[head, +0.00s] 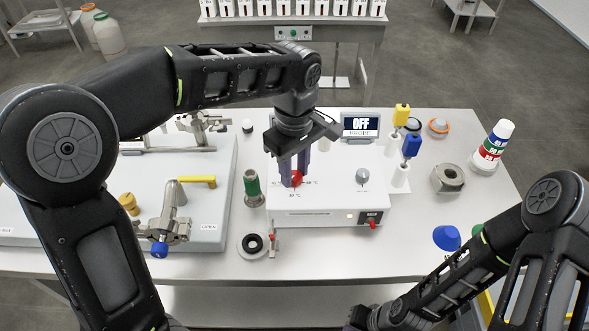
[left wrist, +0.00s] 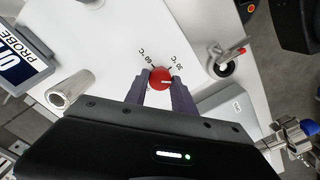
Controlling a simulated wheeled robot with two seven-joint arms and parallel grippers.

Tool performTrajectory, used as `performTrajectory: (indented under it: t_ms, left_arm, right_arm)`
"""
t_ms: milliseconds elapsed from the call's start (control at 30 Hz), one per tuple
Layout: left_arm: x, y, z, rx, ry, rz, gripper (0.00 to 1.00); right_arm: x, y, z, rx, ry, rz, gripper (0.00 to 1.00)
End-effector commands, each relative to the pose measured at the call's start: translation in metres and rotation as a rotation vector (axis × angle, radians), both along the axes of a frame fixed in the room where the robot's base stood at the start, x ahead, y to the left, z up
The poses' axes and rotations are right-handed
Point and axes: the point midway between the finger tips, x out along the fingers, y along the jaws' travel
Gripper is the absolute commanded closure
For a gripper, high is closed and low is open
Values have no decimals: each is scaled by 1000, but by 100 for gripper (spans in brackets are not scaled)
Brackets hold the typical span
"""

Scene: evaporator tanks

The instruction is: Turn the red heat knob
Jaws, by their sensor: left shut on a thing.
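The red heat knob (head: 296,178) sits on top of a white box unit (head: 330,200) in the middle of the table. My left gripper (head: 293,180) reaches down from above, its two fingers on either side of the knob. In the left wrist view the red knob (left wrist: 160,77) shows between the fingertips (left wrist: 160,84), with a white pointer line and temperature marks printed around it. The left gripper is shut on the knob. My right arm comes in at the lower right of the head view; its gripper is not visible.
A grey knob (head: 362,176) stands on the same unit, to the right. A display reading OFF (head: 361,125) is behind it. Yellow (head: 401,114) and blue (head: 411,146) handled probes stand to the right. A green-capped part (head: 252,187) is close on the left.

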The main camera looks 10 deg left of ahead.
Motion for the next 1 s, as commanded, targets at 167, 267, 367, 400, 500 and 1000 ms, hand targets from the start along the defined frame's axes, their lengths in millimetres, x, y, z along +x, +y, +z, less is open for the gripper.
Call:
performTrajectory:
  t_ms: [167, 267, 367, 400, 500, 1000]
  left_arm:
    - [1, 0, 1, -1, -3, -164, 100]
    - [1, 0, 1, -1, -3, -259, 100]
    - [1, 0, 1, -1, -3, -354, 100]
    - [1, 0, 1, -1, -3, -392, 100]
    - [1, 0, 1, -1, -3, -487, 100]
    - [1, 0, 1, 0, -2, -962, 100]
  right_arm:
    - [0, 0, -1, 0, 0, 0, 100]
    - [0, 0, -1, 1, -1, 0, 100]
    - [0, 0, -2, 1, -1, 0, 100]
    - [0, 0, -2, 1, -1, 0, 100]
    - [0, 0, -2, 1, -1, 0, 100]
    - [0, 0, -1, 0, 0, 0, 100]
